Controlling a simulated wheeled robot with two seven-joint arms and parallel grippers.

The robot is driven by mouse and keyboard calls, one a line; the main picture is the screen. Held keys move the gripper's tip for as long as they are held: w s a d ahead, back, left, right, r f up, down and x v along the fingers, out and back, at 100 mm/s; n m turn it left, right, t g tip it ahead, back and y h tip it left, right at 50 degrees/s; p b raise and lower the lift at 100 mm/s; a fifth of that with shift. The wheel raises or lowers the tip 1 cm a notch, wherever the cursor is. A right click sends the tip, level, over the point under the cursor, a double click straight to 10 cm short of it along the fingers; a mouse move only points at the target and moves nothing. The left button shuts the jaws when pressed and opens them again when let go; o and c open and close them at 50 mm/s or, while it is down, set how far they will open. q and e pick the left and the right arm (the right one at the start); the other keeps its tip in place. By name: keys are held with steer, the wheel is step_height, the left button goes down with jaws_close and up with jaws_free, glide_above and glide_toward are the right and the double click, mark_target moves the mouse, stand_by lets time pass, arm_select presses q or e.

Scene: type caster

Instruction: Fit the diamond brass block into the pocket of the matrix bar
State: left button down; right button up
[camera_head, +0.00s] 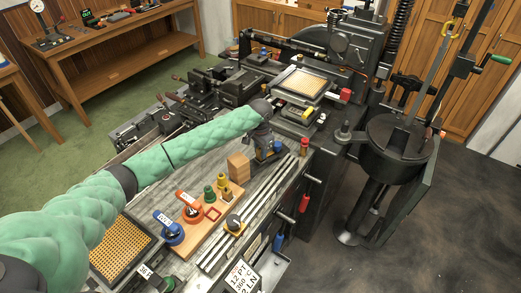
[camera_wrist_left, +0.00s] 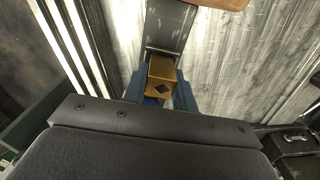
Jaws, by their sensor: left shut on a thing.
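The brass block (camera_wrist_left: 160,72) shows in the left wrist view as a small golden block with a dark diamond on its face. My left gripper (camera_wrist_left: 160,90) is shut on it, with blue fingers on either side. In the head view my left gripper (camera_head: 267,158) is low over the bench, beside a wooden block; the brass block is mostly hidden there. A grey metal bar (camera_wrist_left: 168,25) lies just beyond the brass block in the wrist view. I cannot tell whether it is the matrix bar, and no pocket shows clearly. My right gripper is out of view.
An orange board (camera_head: 190,232) with several coloured knobbed pieces lies left of long metal rails (camera_head: 250,215). A wooden block (camera_head: 238,166) stands close to my left gripper. A casting machine (camera_head: 300,85) stands behind, and a round black pot (camera_head: 398,140) stands at right.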

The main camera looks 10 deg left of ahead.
arm_select(q)
steer(key=shift+f, duration=0.65)
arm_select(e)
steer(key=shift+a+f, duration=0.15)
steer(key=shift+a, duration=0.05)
arm_select(q)
steer(key=c, duration=1.1)
jaws_free()
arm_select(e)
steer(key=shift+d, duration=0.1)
arm_select(q)
steer(key=shift+o, duration=0.2)
steer(key=shift+r+b, duration=0.45)
steer(key=shift+b, duration=0.15)
step_height(320, 180, up, 4)
steer(key=shift+f+b, duration=0.1)
steer(key=shift+b, duration=1)
step_height(320, 180, up, 3)
steer(key=shift+f+b, duration=0.2)
steer(key=shift+b, duration=0.15)
steer(key=shift+r, duration=0.3)
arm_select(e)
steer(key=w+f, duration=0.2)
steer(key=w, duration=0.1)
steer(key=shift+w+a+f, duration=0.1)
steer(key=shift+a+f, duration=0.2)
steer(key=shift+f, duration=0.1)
